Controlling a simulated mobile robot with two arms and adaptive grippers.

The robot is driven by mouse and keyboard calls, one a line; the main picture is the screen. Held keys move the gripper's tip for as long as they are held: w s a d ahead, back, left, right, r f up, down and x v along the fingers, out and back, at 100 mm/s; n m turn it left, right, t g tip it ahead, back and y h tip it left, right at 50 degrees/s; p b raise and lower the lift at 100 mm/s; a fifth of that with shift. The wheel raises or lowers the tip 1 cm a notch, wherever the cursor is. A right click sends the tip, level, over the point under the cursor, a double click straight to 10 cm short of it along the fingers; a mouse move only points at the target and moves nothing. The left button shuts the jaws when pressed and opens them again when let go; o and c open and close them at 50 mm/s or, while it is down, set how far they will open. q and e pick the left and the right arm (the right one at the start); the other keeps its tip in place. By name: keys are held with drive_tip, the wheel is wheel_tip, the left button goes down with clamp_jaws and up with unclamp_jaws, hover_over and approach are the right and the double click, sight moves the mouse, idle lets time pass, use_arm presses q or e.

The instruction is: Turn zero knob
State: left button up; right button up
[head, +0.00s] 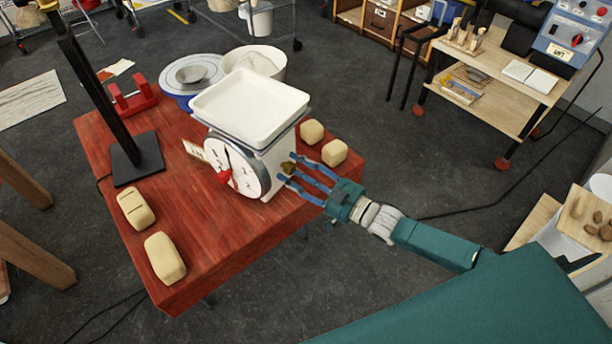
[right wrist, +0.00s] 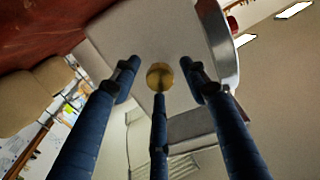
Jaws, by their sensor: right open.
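The zero knob (right wrist: 160,76) is a small round brass knob on the side of a white kitchen scale (head: 268,162). In the head view the knob (head: 288,167) shows on the scale's right side, by the fingertips. The scale has a white tray on top and a round dial (head: 236,168) with a red part at its front. My right gripper (head: 296,176) is open, its blue fingers pointing at the knob. In the right wrist view the fingers (right wrist: 160,80) spread around the knob's outline; I cannot tell whether they touch it. My left gripper is not in view.
The scale stands on a red wooden table (head: 230,230). Pale dough-like blocks lie beside it (head: 334,152) and at the table's left (head: 165,258). A black stand (head: 137,160), a blue-and-white round scale (head: 190,80) and a white bowl (head: 256,62) stand behind and left.

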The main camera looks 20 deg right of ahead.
drive_tip(key=v, duration=1.1)
drive_tip(key=shift+s+d, duration=0.2)
drive_tip(key=shift+s, duration=0.1)
drive_tip(key=shift+f, duration=0.1)
drive_tip(key=s+d+f+m+g+h, duration=0.1)
drive_tip(key=s+d+f+h, duration=0.2)
drive_tip(key=f, duration=0.7)
drive_tip(key=s+d+f+m+g+h+b, duration=0.1)
drive_tip(key=s+d+f+g+h, duration=0.1)
drive_tip(key=f, duration=0.8)
drive_tip(key=s+d+f+m+g+h, duration=0.1)
drive_tip(key=s+d+f+h, duration=0.2)
drive_tip(key=f, duration=0.7)
drive_tip(key=s+a+f+m+g+h, duration=0.1)
drive_tip(key=s+f+g, duration=0.4)
drive_tip(key=s+f, duration=0.85)
drive_tip(key=s+a+f+g, duration=0.2)
drive_tip(key=s+a+f, duration=0.1)
drive_tip(key=s, duration=0.6)
drive_tip(key=s+a+f+g+b, duration=0.1)
drive_tip(key=s+a+f+g, duration=0.2)
drive_tip(key=s, duration=0.7)
drive_tip(key=shift+s+a+f+h, duration=0.25)
drive_tip(key=shift+a+f+h, duration=0.15)
drive_tip(key=shift+a+f, duration=0.1)
